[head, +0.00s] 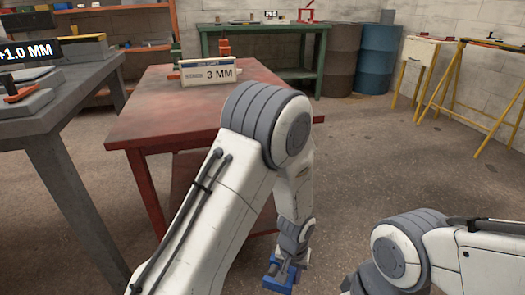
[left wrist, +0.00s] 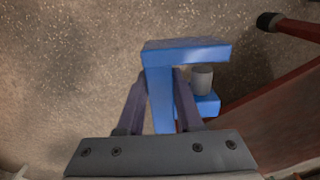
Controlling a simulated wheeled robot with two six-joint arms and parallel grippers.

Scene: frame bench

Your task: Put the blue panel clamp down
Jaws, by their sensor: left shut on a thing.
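The blue panel clamp (left wrist: 190,52) is a C-shaped blue piece with a light grey round pad on its lower arm. My left gripper (left wrist: 160,95) is shut on its upright, with one dark finger on either side in the left wrist view. In the head view the clamp (head: 280,276) shows at the bottom, below my left gripper (head: 286,258). It hangs over the floor, beside the near right side of the red table (head: 165,105). My right gripper is out of view; only part of its arm shows at the lower right.
The red table top is mostly bare, with a "3 MM" sign (head: 208,72) at its back. A grey table (head: 55,95) stands left, with blocks on it. Floor (head: 375,145) is open to the right.

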